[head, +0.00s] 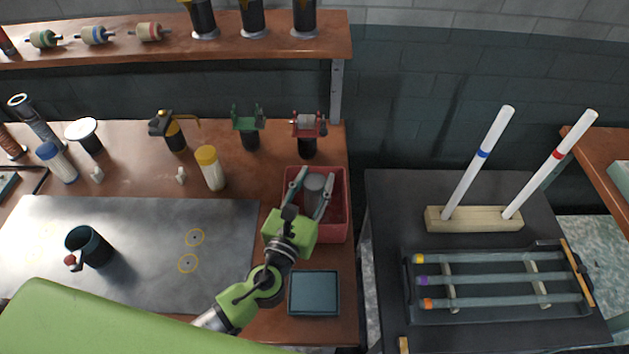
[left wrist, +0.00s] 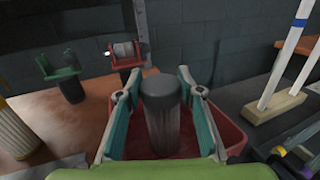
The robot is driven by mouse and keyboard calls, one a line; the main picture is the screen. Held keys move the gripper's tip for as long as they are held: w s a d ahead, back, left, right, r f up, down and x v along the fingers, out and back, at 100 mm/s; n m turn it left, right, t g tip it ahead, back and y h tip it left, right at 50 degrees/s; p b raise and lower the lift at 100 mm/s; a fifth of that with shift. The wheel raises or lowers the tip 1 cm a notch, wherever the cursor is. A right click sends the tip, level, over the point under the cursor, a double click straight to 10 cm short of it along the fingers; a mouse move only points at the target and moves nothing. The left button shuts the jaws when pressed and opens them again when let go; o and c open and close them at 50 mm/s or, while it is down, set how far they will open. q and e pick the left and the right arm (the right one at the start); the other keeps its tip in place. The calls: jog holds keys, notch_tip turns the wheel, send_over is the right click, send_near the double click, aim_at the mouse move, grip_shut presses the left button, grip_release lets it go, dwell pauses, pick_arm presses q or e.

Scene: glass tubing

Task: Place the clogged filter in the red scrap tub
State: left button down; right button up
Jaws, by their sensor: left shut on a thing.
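The red scrap tub (head: 345,205) stands at the right end of the brown workbench; its red wall also shows in the left wrist view (left wrist: 232,135). My left gripper (head: 315,178) is over the tub, its fingers pointing toward the back. It is shut on a dark grey cylinder, the clogged filter (head: 314,187). In the left wrist view the filter (left wrist: 162,125) stands upright between the fingers, with a darker cap on top. Its lower end is hidden, so I cannot tell whether it touches the tub floor. My right gripper is not in view.
A teal tray (head: 314,292) lies in front of the tub. A yellow-capped filter (head: 211,170) stands to its left. Red (head: 308,130) and green (head: 249,125) clamp stands are behind. A dark mug (head: 90,247) sits on the metal sheet (head: 140,285). A rack of tubes (head: 500,280) is at right.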

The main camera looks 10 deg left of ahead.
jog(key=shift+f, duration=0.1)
pick_arm(q)
jog(key=c, duration=1.8)
grip_release()
jog(key=shift+f, duration=0.15)
jog(key=o, duration=0.4)
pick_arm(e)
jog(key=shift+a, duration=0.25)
pick_arm(q)
jog(key=shift+s+r, duration=0.1)
jog(key=shift+r, duration=0.1)
jog(key=s+b, duration=0.1)
jog(key=s, duration=0.3)
jog(key=s+a+b, duration=0.1)
jog(key=s, duration=0.3)
jog(key=s+b, duration=0.1)
jog(key=s, duration=0.2)
jog(key=shift+s+a+b, duration=0.35)
jog(key=shift+s, duration=0.05)
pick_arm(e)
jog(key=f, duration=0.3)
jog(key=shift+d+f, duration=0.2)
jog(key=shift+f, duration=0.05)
